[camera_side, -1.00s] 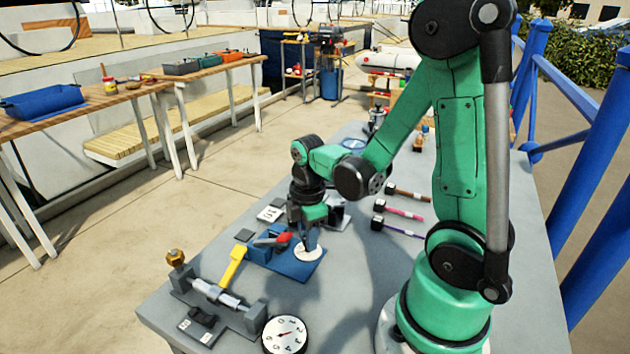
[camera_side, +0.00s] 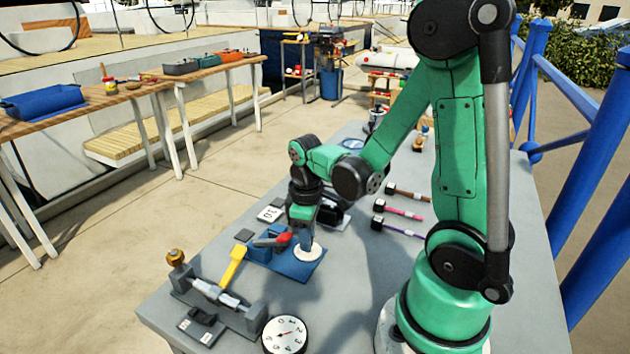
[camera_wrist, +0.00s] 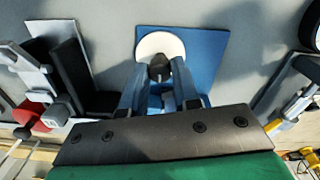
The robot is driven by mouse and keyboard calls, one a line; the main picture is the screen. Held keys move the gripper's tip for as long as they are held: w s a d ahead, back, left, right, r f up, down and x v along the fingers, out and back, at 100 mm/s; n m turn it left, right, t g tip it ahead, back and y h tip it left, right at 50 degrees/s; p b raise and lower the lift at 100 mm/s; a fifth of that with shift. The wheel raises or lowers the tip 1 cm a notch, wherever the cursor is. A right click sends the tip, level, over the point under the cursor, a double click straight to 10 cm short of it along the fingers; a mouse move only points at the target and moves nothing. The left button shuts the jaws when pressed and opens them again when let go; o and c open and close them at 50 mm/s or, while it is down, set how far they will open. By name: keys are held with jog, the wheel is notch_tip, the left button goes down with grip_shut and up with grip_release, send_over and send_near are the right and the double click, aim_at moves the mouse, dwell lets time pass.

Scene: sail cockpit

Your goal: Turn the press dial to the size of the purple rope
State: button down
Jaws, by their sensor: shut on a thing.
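The press is a blue base (camera_side: 292,268) with a red-tipped handle (camera_side: 283,238) and a white round dial (camera_side: 311,252). The dial shows in the wrist view as a white disc (camera_wrist: 148,44) with a dark knob (camera_wrist: 160,66) on a blue plate (camera_wrist: 208,50). My gripper (camera_side: 304,243) points down over the dial. In the wrist view its blue fingers (camera_wrist: 160,82) are shut on the knob. The fingers hide part of the dial, and I cannot read its marks. The purple rope (camera_side: 403,231) lies on the table with a dark block at its left end.
A pink rope (camera_side: 404,212) and a brown rope (camera_side: 408,194) lie beside the purple one. A white gauge (camera_side: 285,335) with a red pointer and a grey fixture with a yellow lever (camera_side: 233,266) are at the front. A white number card (camera_side: 270,214) lies behind the press.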

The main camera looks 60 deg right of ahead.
jog(key=m, duration=0.4)
jog(key=shift+m, duration=2.9)
jog(key=c, duration=0.6)
grip_release()
jog(key=shift+c, duration=0.2)
jog(key=shift+r, duration=0.1)
jog(key=shift+r, duration=2.75)
jog(key=shift+w+a, duration=0.1)
